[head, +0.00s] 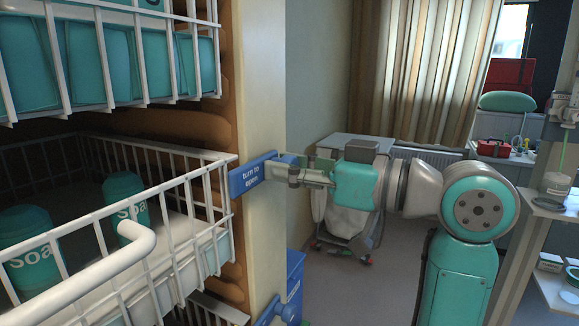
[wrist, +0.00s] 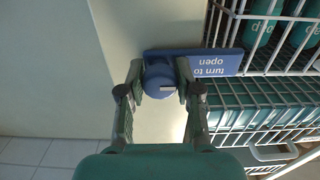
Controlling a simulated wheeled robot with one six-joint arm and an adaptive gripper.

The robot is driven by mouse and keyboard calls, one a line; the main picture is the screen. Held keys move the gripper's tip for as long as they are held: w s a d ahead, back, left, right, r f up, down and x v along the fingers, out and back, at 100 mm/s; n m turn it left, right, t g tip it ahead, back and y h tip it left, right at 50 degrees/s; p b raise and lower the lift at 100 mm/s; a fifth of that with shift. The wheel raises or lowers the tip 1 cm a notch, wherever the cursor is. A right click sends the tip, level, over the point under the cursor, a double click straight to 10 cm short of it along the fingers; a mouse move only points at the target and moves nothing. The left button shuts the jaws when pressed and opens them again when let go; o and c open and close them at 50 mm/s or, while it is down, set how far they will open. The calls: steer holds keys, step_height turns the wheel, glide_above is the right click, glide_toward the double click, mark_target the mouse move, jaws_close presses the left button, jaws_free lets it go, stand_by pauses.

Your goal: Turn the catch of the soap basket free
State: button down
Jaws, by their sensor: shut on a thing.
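The soap basket (head: 180,182) is a white wire basket at the left of the head view, with teal soap bottles (head: 122,190) inside. Its catch (head: 250,176) is a blue bar lettered "turn to open" on the pale post. The bar lies about level, and its labelled end reaches across to the basket's front corner. In the wrist view, the catch (wrist: 212,64) runs right from its round blue knob (wrist: 158,80) to the wire basket. My gripper (head: 284,172) is shut on the knob, with one finger on each side of it in the wrist view (wrist: 161,74).
Another wire basket with teal packs (head: 130,58) hangs above. A lower blue catch (head: 284,312) sits on the post (head: 262,80). A grey cart with a pale bag (head: 345,208) stands behind my gripper. Open floor lies between the post and my arm.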

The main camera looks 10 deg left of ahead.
steer(key=shift+n, duration=0.3)
steer(key=n, duration=0.3)
steer(key=shift+n, duration=0.4)
steer(key=n, duration=0.4)
steer(key=shift+n, duration=0.3)
steer(key=n, duration=0.8)
steer(key=shift+n, duration=0.3)
steer(key=c, duration=0.8)
jaws_free()
steer(key=shift+o, duration=0.2)
